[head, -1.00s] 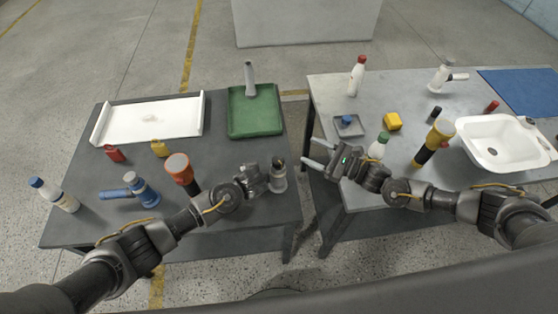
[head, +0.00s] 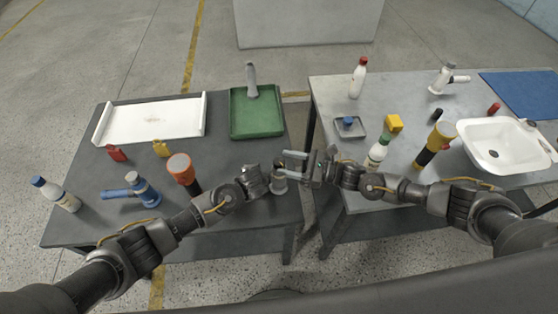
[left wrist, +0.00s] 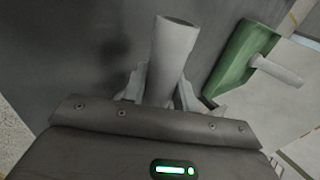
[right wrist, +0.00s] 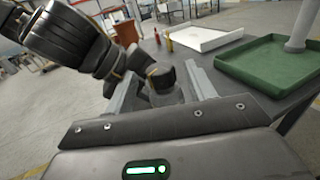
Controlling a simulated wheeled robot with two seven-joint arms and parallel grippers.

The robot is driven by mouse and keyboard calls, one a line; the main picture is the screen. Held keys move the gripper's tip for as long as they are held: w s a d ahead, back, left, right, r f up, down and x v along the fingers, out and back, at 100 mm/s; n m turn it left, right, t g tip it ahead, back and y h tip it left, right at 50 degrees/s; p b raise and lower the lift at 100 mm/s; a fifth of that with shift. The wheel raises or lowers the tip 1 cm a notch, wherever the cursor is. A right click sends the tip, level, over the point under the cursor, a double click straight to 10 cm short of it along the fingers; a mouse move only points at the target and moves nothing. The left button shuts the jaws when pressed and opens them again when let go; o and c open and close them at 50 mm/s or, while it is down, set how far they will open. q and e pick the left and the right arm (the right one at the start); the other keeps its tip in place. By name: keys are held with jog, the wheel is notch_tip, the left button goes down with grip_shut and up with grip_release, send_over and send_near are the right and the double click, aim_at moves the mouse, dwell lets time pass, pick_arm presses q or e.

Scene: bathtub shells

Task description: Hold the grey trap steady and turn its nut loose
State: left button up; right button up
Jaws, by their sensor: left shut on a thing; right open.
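The grey trap (head: 280,186) stands near the right edge of the left table. My left gripper (head: 265,180) is shut on it from the left. In the left wrist view the trap's grey pipe (left wrist: 174,52) rises between the two fingers. My right gripper (head: 284,165) is open, its fingers reaching left over the top of the trap. In the right wrist view part of the trap (right wrist: 165,92) shows between the open fingers, with my left gripper just behind it. The nut is hard to make out, and I cannot tell whether the right fingers touch it.
A green tray (head: 257,112) with an upright grey piece lies behind the trap. A gap parts the tables. A green-capped bottle (head: 377,152) stands near my right arm.

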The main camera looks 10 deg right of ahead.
aim_at(279, 161)
jog(key=shift+x, duration=1.6)
jog(key=c, duration=1)
